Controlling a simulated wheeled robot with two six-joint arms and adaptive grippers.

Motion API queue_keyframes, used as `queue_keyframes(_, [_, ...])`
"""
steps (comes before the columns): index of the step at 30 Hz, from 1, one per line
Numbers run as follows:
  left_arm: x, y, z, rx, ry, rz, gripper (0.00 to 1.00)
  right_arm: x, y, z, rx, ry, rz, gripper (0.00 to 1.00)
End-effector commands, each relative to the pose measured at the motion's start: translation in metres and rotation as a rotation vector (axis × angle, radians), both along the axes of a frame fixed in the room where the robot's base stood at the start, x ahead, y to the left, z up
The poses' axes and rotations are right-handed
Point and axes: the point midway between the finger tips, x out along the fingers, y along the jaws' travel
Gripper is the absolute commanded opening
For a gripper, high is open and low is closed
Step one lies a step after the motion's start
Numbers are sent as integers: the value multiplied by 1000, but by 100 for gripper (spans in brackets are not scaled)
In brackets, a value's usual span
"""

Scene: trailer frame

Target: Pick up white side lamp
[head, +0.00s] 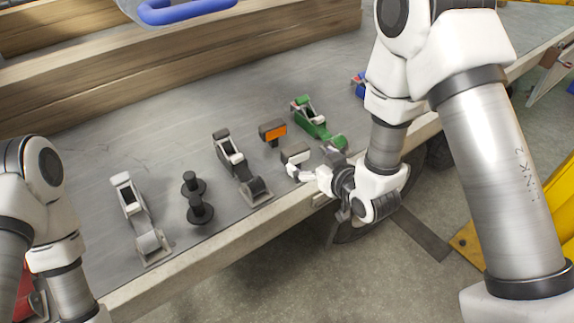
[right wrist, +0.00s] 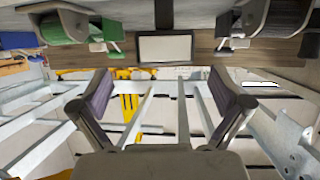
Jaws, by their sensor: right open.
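The white side lamp (head: 295,154) is a small dark block with a white face, on the grey tabletop near its front edge. In the right wrist view its white rectangular face (right wrist: 165,48) shows at top centre, beyond and between my fingers. My right gripper (head: 308,173) is just in front of the lamp at the table edge, apart from it as far as I can tell. In the right wrist view the right gripper (right wrist: 163,91) has its two fingers wide apart with nothing between them. My left gripper is out of view; only left arm links show.
An orange side lamp (head: 272,132) stands behind the white one. A green clamp-like part (head: 318,124) lies to the right and a grey one (head: 242,168) to the left, both close. Black knobbed parts (head: 198,200) and another grey clamp (head: 141,218) stand further left. Wooden beams (head: 170,50) line the back.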

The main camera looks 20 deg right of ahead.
Motion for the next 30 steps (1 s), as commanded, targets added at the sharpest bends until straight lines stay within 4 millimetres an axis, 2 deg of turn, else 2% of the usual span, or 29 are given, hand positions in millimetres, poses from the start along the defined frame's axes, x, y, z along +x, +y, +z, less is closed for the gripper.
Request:
queue_keyframes(12, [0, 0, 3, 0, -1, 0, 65, 55, 20, -24, -1, 2, 1, 100])
queue_keyframes(20, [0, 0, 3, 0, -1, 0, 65, 60, 21, -27, 0, 5, 0, 100])
queue_keyframes(21, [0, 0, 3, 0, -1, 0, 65, 60, 21, -27, 0, 5, 0, 86])
queue_keyframes(25, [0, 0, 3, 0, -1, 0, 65, 60, 21, -27, 0, 5, 0, 40])
queue_keyframes(26, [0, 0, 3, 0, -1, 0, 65, 60, 21, -27, 0, 5, 0, 34])
queue_keyframes(30, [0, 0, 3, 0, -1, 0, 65, 60, 21, -27, 0, 5, 0, 33])
